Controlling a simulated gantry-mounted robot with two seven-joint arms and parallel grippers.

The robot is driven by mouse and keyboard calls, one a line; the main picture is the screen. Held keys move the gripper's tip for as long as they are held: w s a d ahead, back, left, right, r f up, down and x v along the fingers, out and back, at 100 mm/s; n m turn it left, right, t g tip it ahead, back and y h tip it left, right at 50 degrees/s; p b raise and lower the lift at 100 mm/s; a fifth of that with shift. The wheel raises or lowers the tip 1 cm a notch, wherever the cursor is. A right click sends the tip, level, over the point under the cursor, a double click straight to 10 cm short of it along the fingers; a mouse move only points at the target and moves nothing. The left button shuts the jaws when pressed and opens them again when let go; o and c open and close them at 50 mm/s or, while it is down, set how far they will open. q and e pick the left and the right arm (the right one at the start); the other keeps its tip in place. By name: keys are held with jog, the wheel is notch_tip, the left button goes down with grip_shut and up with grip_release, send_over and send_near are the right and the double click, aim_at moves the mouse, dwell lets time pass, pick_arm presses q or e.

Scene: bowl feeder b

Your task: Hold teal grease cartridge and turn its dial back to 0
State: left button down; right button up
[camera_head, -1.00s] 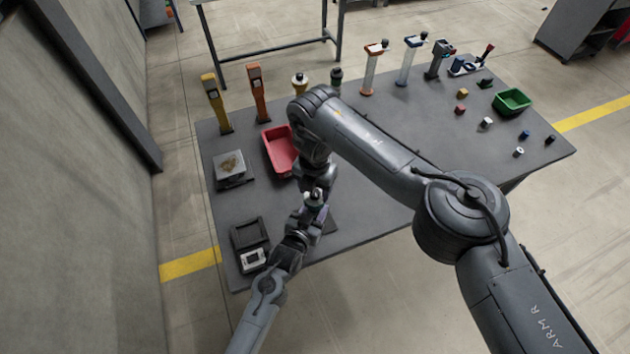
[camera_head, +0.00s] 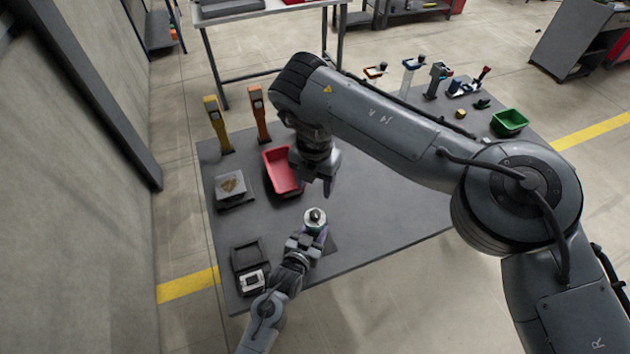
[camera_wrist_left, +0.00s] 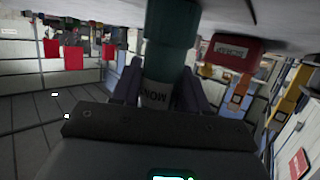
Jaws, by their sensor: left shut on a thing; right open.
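The teal grease cartridge (camera_head: 314,226) stands roughly upright in my left gripper (camera_head: 307,240), near the table's front. Its pale top with a dark round knob faces the head camera; any dial marking is too small to read. In the left wrist view the cartridge's teal body and white label band (camera_wrist_left: 157,95) sit between the two fingers of my left gripper (camera_wrist_left: 158,88), which are shut on it. My right gripper (camera_head: 329,186) is open, pointing down, above and behind the cartridge and apart from it. Part of it is hidden by its own wrist.
A red bin (camera_head: 282,171) stands behind the left gripper. A scale-like plate (camera_head: 230,185) and a black device (camera_head: 248,256) lie at the table's left. Yellow (camera_head: 218,125) and orange (camera_head: 258,113) posts stand behind. A green bin (camera_head: 509,122) is far right. My right arm hides much of the table.

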dwell(0.3)
pick_arm(q)
jog(key=shift+c, duration=2.4)
grip_release()
jog(key=shift+s+a, duration=0.1)
jog(key=shift+s, duration=0.05)
jog(key=f+p+v, duration=0.2)
jog(key=p+v, duration=0.2)
jog(key=v, duration=1.5)
jog(key=shift+s+a, duration=0.25)
jog(key=shift+s, duration=0.2)
